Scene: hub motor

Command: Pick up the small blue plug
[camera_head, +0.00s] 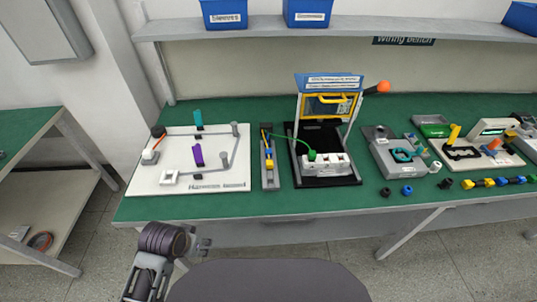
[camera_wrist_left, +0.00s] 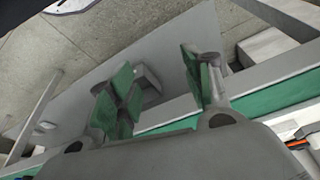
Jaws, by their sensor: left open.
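A small blue round piece (camera_head: 407,190) lies on the green bench top near its front edge, right of centre. Several blue and yellow pieces (camera_head: 490,182) lie in a row farther right. The picture is too small to tell which of these is the plug. My left gripper (camera_head: 204,245) is in front of the bench at lower left, far from these pieces. In the left wrist view my left gripper (camera_wrist_left: 160,88) has its green-padded fingers apart with nothing between them. My right gripper is not in view.
On the green bench (camera_head: 270,207) stand a white wiring board (camera_head: 220,178), a narrow grey tray (camera_head: 269,178), a black fixture with a raised blue-topped panel (camera_head: 329,80), and a grey box (camera_head: 390,155). A shelf (camera_head: 370,29) with blue bins (camera_head: 307,12) runs above.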

